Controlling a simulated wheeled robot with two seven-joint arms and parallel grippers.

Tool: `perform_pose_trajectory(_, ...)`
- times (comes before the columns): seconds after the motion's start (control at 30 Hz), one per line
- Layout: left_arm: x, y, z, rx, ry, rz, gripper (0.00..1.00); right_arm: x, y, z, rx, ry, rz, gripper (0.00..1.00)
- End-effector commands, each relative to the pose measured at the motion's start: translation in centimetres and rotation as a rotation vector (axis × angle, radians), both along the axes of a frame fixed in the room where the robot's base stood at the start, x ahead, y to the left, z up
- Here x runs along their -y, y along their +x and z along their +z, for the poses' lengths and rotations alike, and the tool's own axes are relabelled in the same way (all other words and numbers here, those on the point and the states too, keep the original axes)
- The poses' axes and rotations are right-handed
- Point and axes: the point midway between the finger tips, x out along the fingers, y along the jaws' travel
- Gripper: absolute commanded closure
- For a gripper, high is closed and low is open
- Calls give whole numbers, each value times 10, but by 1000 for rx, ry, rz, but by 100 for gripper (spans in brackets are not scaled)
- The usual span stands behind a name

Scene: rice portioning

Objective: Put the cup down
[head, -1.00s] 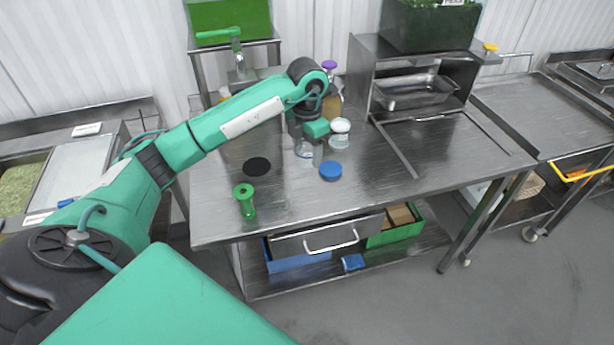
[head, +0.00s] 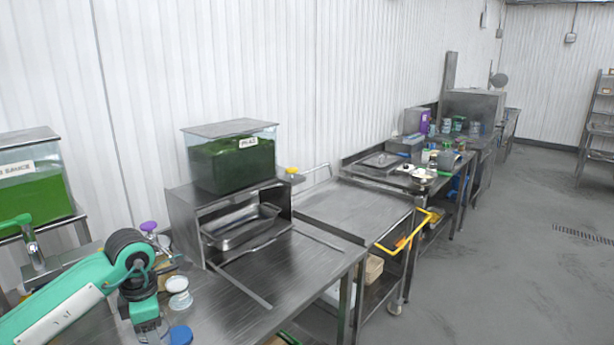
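My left gripper (head: 150,318) is at the lower left of the head view, low over the near steel table. A clear cup (head: 153,333) is directly below it, partly cut off by the bottom edge. I cannot tell whether the fingers hold the cup or whether its base touches the table. A white-lidded jar (head: 178,292) stands just right of the gripper. A blue round lid (head: 181,336) lies close to the cup. My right gripper is out of view.
A purple-topped bottle (head: 149,228) stands behind the gripper. A steel shelf with a pan (head: 240,225) and a green-filled bin (head: 232,160) is to the right. The steel table (head: 285,280) is bare to the right. A cart with a yellow handle (head: 405,232) adjoins it.

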Motion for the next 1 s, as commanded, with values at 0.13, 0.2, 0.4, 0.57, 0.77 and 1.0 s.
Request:
perform_pose_trajectory(0.13, 17, -11, -11, -1, 1, -297, 64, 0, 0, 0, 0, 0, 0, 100)
perform_pose_trajectory(0.2, 25, -17, -16, -1, 1, -442, 64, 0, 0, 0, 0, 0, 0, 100)
perform_pose_trajectory(0.4, 47, -36, -31, 0, 0, -853, 64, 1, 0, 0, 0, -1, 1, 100)
perform_pose_trajectory(0.57, 64, -53, -43, 0, 0, -1184, 64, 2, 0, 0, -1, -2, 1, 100)
perform_pose_trajectory(0.77, 83, -78, -58, -2, 0, -1595, 64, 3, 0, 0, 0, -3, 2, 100)
perform_pose_trajectory(1.0, 99, -102, -70, -1, -1, -1973, 64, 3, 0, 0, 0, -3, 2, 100)
